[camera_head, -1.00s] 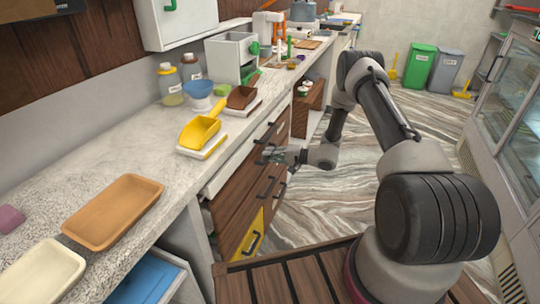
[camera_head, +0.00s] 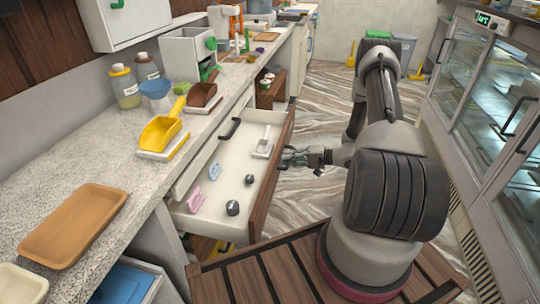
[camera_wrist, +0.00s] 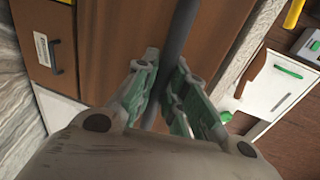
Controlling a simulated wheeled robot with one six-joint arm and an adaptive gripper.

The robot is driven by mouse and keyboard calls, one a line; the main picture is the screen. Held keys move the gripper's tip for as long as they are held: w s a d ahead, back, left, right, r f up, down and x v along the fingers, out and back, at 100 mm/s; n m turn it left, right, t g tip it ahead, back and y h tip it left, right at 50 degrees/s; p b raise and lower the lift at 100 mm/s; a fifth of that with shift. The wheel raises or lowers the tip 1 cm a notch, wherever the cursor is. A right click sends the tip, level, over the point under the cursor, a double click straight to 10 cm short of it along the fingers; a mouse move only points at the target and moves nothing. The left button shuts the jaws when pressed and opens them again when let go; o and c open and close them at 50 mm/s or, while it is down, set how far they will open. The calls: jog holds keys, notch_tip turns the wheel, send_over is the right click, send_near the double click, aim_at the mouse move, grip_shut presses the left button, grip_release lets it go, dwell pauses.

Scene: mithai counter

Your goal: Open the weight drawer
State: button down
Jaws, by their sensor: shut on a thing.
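The weight drawer (camera_head: 240,160) stands pulled far out of the counter in the head view. Its inside is white and its front is brown wood. In it lie dark cylindrical weights (camera_head: 233,208), a white scoop-like piece (camera_head: 263,147) and small pink and blue cards (camera_head: 195,199). My gripper (camera_head: 297,158) is at the outer side of the drawer front. In the wrist view my gripper (camera_wrist: 160,100) has its green-padded fingers on either side of the dark bar handle (camera_wrist: 178,45), shut on it. The brown drawer front (camera_wrist: 120,40) is right behind the handle.
A glass display case (camera_head: 490,85) stands at the right. Marbled floor lies clear behind my arm.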

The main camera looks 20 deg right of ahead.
jog(key=f+v, duration=0.2)
jog(key=v, duration=0.7)
jog(key=shift+s+d, duration=0.15)
jog(key=shift+d, duration=0.1)
jog(key=c, duration=1.5)
grip_release()
jog(key=shift+o, duration=0.2)
jog(key=shift+d, duration=0.1)
jog(key=v, duration=1.1)
jog(key=shift+s+d, duration=0.3)
jog(key=shift+r, duration=0.1)
